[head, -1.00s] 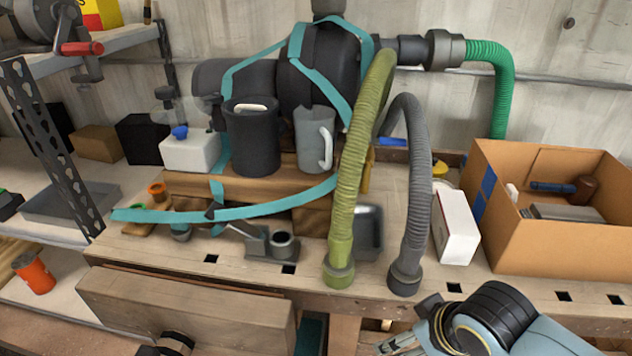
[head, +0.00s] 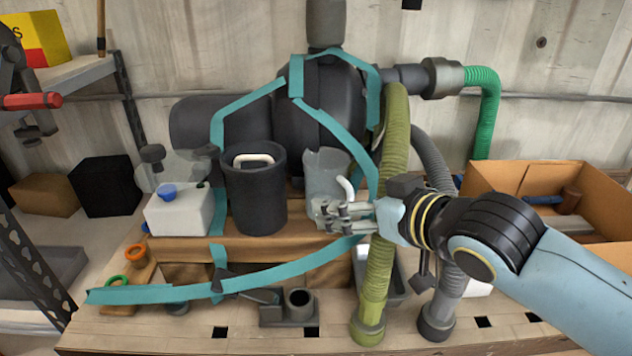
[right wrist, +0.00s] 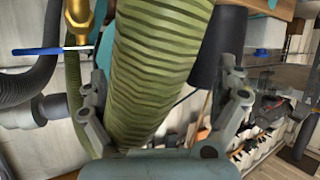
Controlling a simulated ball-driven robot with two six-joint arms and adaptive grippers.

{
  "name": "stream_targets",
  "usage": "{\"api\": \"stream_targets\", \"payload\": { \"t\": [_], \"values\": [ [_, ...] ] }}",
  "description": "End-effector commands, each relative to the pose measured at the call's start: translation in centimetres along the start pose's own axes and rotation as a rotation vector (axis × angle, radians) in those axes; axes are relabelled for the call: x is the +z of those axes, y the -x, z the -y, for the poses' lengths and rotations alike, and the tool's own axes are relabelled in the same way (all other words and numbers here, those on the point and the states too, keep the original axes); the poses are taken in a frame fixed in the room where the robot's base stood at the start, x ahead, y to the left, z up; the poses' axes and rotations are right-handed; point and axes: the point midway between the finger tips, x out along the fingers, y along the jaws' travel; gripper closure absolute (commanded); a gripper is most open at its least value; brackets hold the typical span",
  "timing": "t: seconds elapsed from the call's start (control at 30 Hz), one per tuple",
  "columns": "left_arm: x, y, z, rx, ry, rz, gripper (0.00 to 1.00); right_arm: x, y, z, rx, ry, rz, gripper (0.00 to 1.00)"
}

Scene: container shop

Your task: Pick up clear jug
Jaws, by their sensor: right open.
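The clear jug (head: 324,168), grey and see-through with a white handle, stands upright on the wooden ledge, right of a black bucket (head: 254,190). My right gripper (head: 330,212) is open, its fingers overlapping the jug's lower right side and handle in the head view. I cannot tell whether they touch it. In the right wrist view, an olive ribbed hose (right wrist: 152,65) fills the space between the open fingers (right wrist: 160,105). I cannot make out the jug there. My left gripper is out of view.
The olive hose (head: 370,295) and a grey hose (head: 445,295) run close beside my right wrist. Teal straps (head: 290,268) cross in front of the ledge. A white container (head: 180,215) stands at the left, a cardboard box (head: 500,182) at the right.

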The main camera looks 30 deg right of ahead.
Motion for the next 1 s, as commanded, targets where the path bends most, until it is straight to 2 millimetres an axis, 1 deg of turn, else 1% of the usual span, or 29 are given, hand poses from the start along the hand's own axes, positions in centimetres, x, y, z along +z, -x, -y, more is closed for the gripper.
{"api": "stream_targets", "payload": {
  "t": [0.1, 0.2, 0.3, 0.37, 0.47, 0.6, 0.7, 0.8, 0.97, 1.0],
  "values": [
    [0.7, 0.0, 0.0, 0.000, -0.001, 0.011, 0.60, -0.1, -2.1, 0.0, 0.000, -0.004, -0.004, 0.00],
    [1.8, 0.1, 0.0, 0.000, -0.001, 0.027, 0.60, -0.1, -3.7, 0.0, 0.001, -0.002, -0.003, 0.00],
    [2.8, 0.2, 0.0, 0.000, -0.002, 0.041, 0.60, 0.0, -4.6, 0.0, 0.000, -0.003, -0.001, 0.00],
    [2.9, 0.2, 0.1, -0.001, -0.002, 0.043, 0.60, 0.0, -5.0, 0.0, 0.000, -0.001, 0.000, 0.00],
    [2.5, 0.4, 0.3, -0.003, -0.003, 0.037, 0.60, -0.2, -6.1, -0.2, 0.001, -0.001, 0.000, 0.00],
    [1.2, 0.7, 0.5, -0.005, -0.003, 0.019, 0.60, -0.3, -8.4, -0.4, 0.001, -0.002, 0.000, 0.00],
    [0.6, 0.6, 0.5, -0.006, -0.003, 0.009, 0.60, -0.2, -9.6, -0.4, 0.000, -0.001, 0.001, 0.00],
    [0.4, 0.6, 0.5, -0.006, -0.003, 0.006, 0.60, -0.1, -10.0, -0.4, -0.001, -0.002, 0.001, 0.00],
    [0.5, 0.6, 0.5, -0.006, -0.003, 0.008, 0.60, -0.1, -10.0, -0.4, -0.001, -0.001, 0.001, 0.00],
    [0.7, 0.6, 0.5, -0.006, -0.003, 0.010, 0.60, -0.1, -10.0, -0.4, -0.001, -0.001, 0.001, 0.03]
  ]
}}
